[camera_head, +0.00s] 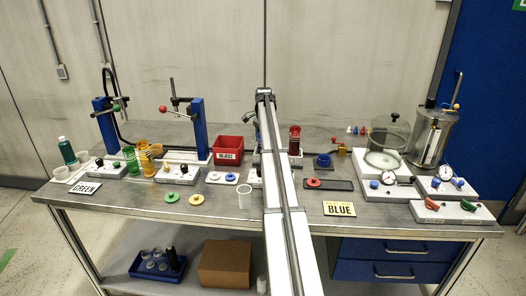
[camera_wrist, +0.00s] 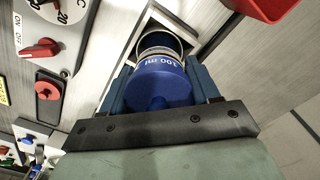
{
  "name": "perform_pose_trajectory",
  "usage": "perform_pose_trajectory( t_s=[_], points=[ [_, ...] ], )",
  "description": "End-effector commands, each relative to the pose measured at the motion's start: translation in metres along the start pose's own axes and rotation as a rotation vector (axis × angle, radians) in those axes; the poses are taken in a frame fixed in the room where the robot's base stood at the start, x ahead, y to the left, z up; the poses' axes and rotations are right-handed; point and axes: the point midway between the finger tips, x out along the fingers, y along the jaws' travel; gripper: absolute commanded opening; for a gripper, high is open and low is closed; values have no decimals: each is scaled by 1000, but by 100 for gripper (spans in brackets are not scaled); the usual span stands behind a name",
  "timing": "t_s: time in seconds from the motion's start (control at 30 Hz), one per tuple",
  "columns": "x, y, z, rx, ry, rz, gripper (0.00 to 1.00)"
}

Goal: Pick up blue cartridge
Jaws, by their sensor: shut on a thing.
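The blue cartridge (camera_wrist: 160,85) shows in the wrist view with "100 ml" on its blue body. A ringed, darker end (camera_wrist: 159,42) lies beyond it, at a pale-framed opening. I cannot tell whether it is seated there or lifted clear. My gripper (camera_wrist: 160,88) is shut on the cartridge, with one blue finger on each side. In the head view my own arm crosses the middle of the bench and hides the gripper and the held cartridge.
A red bin (camera_head: 228,148) stands left of my arm. A red cylinder (camera_head: 295,141) and blue cup (camera_head: 322,161) stand right. The bench front (camera_head: 385,215) has clear room.

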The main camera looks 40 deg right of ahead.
Motion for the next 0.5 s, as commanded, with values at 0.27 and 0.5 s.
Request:
perform_pose_trajectory(
  t_s=[0.27, 0.5],
  points=[
    [-6, 0, 0, 0, 1, -1, 8],
    [-43, -1, -1, 0, 1, -2, 8]
  ],
)
